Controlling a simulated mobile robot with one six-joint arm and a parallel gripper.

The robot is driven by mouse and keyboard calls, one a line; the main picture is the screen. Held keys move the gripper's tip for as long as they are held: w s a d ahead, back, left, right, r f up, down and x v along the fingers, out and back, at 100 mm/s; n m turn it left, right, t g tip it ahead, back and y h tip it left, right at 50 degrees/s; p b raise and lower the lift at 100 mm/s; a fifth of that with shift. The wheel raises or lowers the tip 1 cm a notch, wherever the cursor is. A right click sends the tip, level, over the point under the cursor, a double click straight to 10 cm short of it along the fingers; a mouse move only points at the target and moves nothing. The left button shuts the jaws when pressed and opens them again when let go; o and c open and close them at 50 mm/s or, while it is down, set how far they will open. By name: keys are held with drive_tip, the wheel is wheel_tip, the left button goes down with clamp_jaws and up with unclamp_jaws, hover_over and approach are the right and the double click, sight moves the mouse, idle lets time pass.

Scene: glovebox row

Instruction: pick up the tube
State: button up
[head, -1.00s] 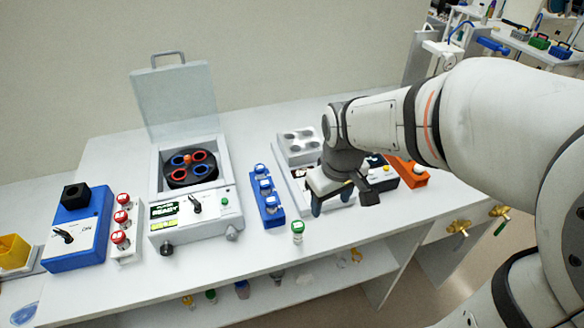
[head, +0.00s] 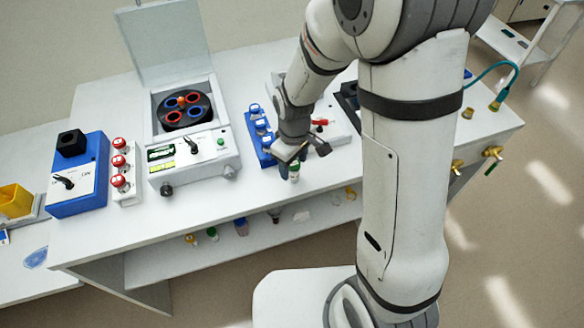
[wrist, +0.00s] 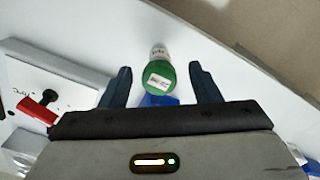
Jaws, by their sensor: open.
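The tube (head: 294,172) has a green cap with a white label on top and a pale body. It stands upright near the front edge of the white bench, just in front of the blue rack. In the wrist view the tube (wrist: 160,75) sits between the two blue fingers, with space on both sides. My gripper (head: 291,160) is open above the tube in the head view, partly covering its top. The open fingers also show in the wrist view (wrist: 160,86), and neither is seen touching the tube.
A blue rack (head: 256,135) with white-capped tubes stands close behind the gripper. A centrifuge (head: 157,108) with its lid up stands to the left, beside a rack of red-capped tubes (head: 134,188). The bench's front edge is close to the tube.

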drive_tip(key=shift+f, duration=0.65)
drive_tip(key=shift+c, duration=0.5)
drive_tip(key=c, duration=1)
